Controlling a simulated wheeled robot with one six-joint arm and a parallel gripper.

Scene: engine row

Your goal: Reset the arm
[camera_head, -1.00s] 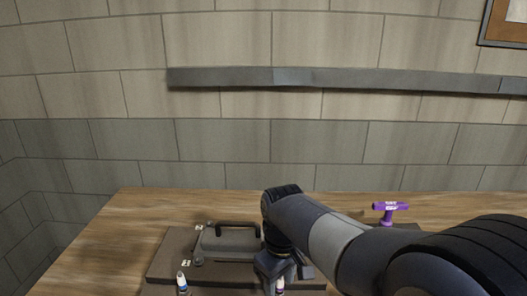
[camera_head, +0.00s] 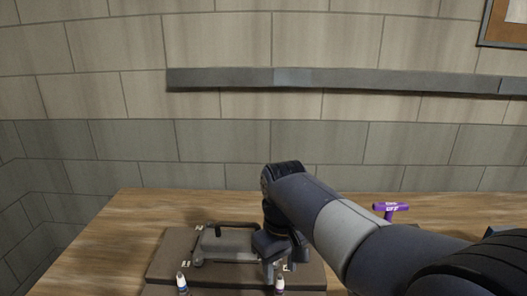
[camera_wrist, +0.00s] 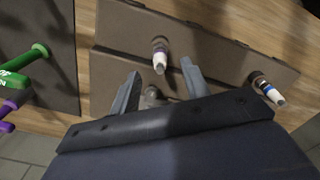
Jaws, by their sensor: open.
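My gripper (camera_head: 276,262) is open and empty, pointing down over the front right part of a dark case (camera_head: 165,262) on the table. In the wrist view its two fingers (camera_wrist: 158,78) lie apart, with a white vial with a purple band (camera_wrist: 160,62) showing between and beyond their tips. That vial also shows below the gripper in the head view (camera_head: 279,284). A second white vial with a blue band (camera_wrist: 270,91) stands on the case away from the fingers; in the head view it is at the front left (camera_head: 182,283). My arm hides part of the case's right side.
The case has a black handle (camera_head: 232,225). A purple T-shaped handle (camera_head: 391,208) stands at the right, partly behind my arm; green (camera_wrist: 24,58) and purple (camera_wrist: 12,107) handles show at the left in the wrist view. Wooden table (camera_head: 110,240) is clear at left.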

